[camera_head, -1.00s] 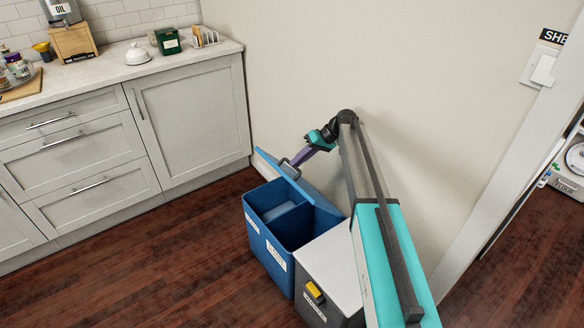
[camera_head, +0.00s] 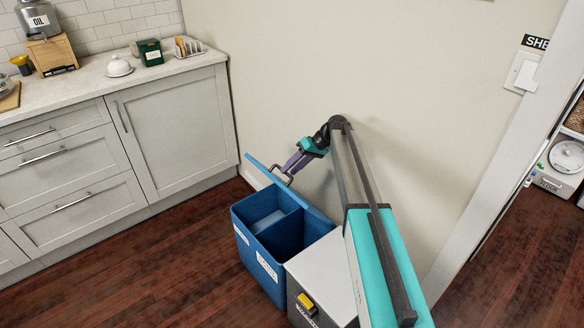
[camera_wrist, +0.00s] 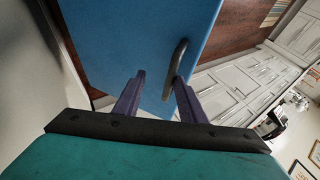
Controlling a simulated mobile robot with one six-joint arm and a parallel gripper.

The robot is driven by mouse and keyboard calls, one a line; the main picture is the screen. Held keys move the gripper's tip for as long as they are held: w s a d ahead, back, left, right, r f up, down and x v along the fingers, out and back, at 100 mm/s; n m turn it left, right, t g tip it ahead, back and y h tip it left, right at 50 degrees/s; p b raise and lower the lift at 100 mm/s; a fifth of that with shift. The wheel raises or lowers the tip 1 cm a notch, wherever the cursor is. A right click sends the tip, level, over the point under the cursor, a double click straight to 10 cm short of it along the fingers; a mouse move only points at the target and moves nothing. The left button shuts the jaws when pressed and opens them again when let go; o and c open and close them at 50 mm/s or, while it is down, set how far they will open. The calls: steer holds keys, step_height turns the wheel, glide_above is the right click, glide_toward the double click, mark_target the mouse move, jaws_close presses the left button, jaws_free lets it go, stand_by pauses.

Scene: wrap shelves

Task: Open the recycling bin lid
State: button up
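The blue recycling bin (camera_head: 262,258) stands on the floor with its top open. Its blue lid (camera_head: 259,168) is raised and leans back towards the wall; it fills much of the wrist view (camera_wrist: 135,35). A dark handle (camera_head: 283,180) is on the lid, and it also shows in the wrist view (camera_wrist: 176,68). My gripper (camera_head: 288,171) is at the lid's handle. In the wrist view, my gripper's purple fingers (camera_wrist: 159,78) stand apart, with the handle close to the right fingertip. Whether they touch, I cannot tell.
A grey bin (camera_head: 325,275) with a yellow tag stands against the blue bin, near my arm. Cabinets (camera_head: 175,130) with a worktop are at the left. The wall is close behind the lid. Wooden floor (camera_head: 150,265) is free at the front left. A doorway is at the right.

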steer(key=shift+w+d, duration=0.1)
stand_by(0.4)
steer(key=shift+s+d+r+b, duration=0.25)
steer(key=shift+s+r, duration=0.6)
steer(key=shift+s, duration=1.8)
steer(key=shift+s+d+r, duration=0.4)
steer(key=shift+s+r, duration=0.45)
steer(key=shift+s, duration=1.85)
steer(key=shift+s+d+r+b, duration=0.25)
steer(key=shift+s+r, duration=0.6)
steer(key=shift+s, duration=1.8)
steer(key=shift+d, duration=0.1)
